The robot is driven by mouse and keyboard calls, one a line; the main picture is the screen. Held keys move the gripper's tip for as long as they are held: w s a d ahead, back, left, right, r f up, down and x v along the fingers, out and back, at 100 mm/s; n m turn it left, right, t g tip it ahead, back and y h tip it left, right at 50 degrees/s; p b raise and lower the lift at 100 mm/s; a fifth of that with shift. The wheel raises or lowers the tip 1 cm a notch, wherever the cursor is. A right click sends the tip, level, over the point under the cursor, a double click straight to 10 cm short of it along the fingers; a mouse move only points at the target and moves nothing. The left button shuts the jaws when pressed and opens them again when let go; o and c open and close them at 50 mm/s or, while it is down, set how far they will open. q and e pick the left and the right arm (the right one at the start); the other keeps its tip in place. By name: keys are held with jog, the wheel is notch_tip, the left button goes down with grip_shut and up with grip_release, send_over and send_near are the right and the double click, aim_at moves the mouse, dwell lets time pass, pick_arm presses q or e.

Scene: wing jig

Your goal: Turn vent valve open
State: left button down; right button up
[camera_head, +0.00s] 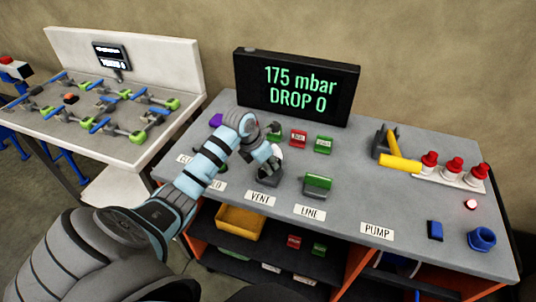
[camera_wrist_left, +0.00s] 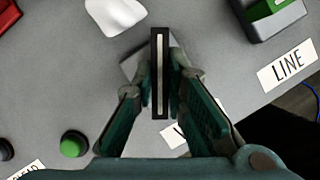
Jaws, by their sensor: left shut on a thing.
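The vent valve (camera_head: 269,181) is a grey block on the bench behind the VENT label (camera_head: 260,197). In the left wrist view its handle (camera_wrist_left: 160,75) is a dark upright plate with a pale line along its top. My left gripper (camera_head: 271,164) is over the valve, with its fingers (camera_wrist_left: 160,88) shut on both sides of the handle. In the head view the gripper and wrist hide much of the handle. The VENT label is mostly hidden behind a finger in the wrist view. My right gripper is in neither view.
The line valve (camera_head: 318,184), with a green top, stands just right of the vent valve. A display (camera_head: 297,88) behind reads "175 mbar DROP 0". A green button (camera_wrist_left: 73,143) and a white object (camera_wrist_left: 117,14) are close to the gripper.

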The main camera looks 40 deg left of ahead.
pick_arm(q)
jog(key=n+y, duration=0.1)
jog(key=n, duration=0.2)
jog(key=shift+d+r+y+p, duration=0.1)
jog(key=shift+y+p, duration=0.2)
jog(key=shift+p, duration=0.1)
jog(key=shift+n+y+b, duration=0.5)
jog(key=shift+n+b, duration=0.05)
jog(key=shift+n, duration=1.15)
jog(key=c, duration=1.6)
grip_release()
jog(key=v, duration=0.7)
jog(key=shift+r, duration=0.2)
jog(key=shift+d, duration=0.15)
